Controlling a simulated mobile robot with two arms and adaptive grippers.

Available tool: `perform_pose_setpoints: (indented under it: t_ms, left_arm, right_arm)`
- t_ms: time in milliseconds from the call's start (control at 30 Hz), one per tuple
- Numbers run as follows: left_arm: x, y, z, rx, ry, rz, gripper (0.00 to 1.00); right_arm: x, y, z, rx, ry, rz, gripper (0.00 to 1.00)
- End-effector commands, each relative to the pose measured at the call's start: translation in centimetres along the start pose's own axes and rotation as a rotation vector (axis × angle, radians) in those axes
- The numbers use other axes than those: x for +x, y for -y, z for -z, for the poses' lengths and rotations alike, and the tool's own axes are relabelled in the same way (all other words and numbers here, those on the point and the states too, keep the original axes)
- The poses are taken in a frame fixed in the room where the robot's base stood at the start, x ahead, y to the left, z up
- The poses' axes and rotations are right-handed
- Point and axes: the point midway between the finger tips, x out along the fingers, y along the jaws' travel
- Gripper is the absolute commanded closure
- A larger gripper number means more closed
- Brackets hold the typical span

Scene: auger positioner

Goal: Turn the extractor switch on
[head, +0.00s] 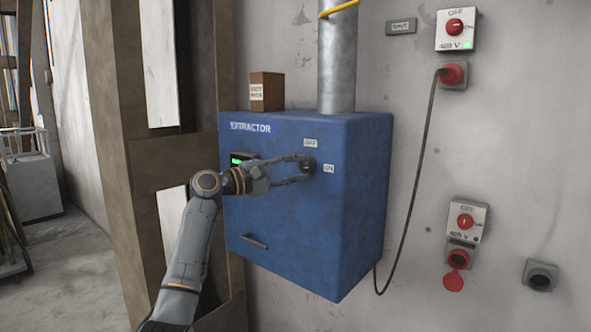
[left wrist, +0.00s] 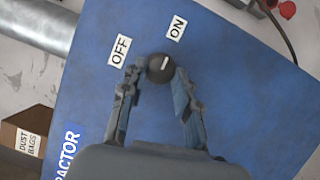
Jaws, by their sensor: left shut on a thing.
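The blue extractor box (head: 275,210) is fixed to the wall. Its switch, a dark round knob (head: 309,165), is on the upper right of the front, with an OFF label above it and an ON label to its right. In the left wrist view the knob (left wrist: 160,69) has a short white mark that appears to point toward the ON label (left wrist: 177,28) rather than the OFF label (left wrist: 119,50). My left gripper (head: 307,168) is shut on the knob, its fingertips on both sides of it. My right gripper is not in view.
A display (head: 241,160) glows green on the box, left of the knob and partly behind my gripper. A metal duct (head: 338,65) rises from the top. A dust bags carton (head: 266,90) stands there. A cable (head: 418,165) runs to a red plug (head: 453,75) below a 403 V switch (head: 456,30).

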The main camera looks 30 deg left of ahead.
Motion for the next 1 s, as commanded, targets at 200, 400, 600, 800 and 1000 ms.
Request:
perform_pose_setpoints:
  t_ms: [200, 400, 600, 800, 1000]
  left_arm:
    - [0.0, 0.1, 0.0, 0.001, 0.0, 0.002, 0.46]
    - [0.0, 0.1, 0.0, 0.0, 0.0, 0.001, 0.46]
    - [-1.3, 0.1, 0.1, 0.0, -0.003, 0.002, 0.46]
    - [-5.4, 0.2, 0.1, 0.001, -0.003, 0.004, 0.46]
    - [-9.4, 0.2, 0.0, 0.003, -0.003, 0.005, 0.46]
  right_arm:
    - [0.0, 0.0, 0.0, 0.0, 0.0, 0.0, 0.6]
    - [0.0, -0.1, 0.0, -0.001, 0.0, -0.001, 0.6]
    - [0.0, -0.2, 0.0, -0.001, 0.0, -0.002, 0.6]
    - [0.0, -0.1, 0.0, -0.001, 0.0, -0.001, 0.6]
    - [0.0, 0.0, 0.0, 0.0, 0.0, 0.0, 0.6]
